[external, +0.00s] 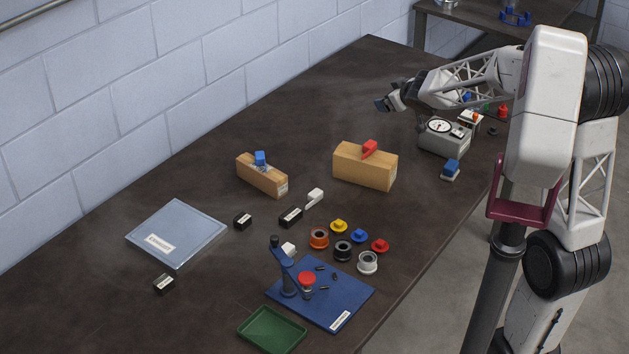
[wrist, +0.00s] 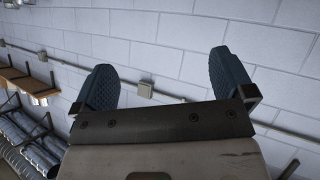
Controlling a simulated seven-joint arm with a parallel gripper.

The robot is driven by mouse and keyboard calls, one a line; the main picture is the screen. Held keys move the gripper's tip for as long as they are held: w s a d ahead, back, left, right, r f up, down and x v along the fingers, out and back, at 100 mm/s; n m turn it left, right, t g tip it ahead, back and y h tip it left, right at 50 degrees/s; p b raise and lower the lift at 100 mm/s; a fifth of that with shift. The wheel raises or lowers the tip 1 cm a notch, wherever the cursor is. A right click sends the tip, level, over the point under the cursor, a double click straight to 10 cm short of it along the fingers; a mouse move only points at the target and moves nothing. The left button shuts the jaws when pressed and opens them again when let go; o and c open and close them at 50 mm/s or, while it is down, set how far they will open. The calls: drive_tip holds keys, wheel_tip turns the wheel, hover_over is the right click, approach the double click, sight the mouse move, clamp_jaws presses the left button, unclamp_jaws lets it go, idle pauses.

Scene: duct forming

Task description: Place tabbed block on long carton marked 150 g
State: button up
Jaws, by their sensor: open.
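Two long tan cartons stand on the dark table in the external view. The left, narrower carton (external: 258,179) has a small blue block (external: 261,158) on top and a white label on its end. The right, larger carton (external: 362,171) has a red block (external: 369,148) on top. The labels are too small to read, so I cannot tell which is marked 150 g. A white block with a projecting part (external: 314,197) lies between them, nearer the front; it may be the tabbed block. My gripper (external: 388,103) is high, beyond the right carton; the wrist view shows it open and empty (wrist: 165,82).
Dark blocks (external: 290,217), coloured spools (external: 319,239) and knobbed discs sit mid-table. A blue board (external: 350,297) with a stand, a green tray (external: 270,334) and a glassy panel (external: 190,225) lie in front. A dial scale (external: 444,138) and a blue-white block (external: 450,170) stand right.

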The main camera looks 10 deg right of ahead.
drive_tip(key=s+d+r+m+g+h, duration=0.1)
drive_tip(key=s+d+r+m+h, duration=0.15)
drive_tip(key=s+d, duration=0.65)
drive_tip(key=s+d+f+m+g, duration=0.1)
drive_tip(key=s+d+f+g, duration=0.1)
drive_tip(key=s, duration=0.9)
drive_tip(key=s+d+f+m+g, duration=0.2)
drive_tip(key=s+g, duration=0.1)
drive_tip(key=s, duration=0.9)
drive_tip(key=s+d+f+m+g, duration=0.1)
drive_tip(key=s+f+m+g, duration=0.1)
drive_tip(key=s, duration=1)
drive_tip(key=shift+s+d+f+g+h, duration=0.15)
drive_tip(key=shift+d+f+g+h, duration=0.15)
drive_tip(key=shift+d+g+h, duration=0.1)
idle(3.2)
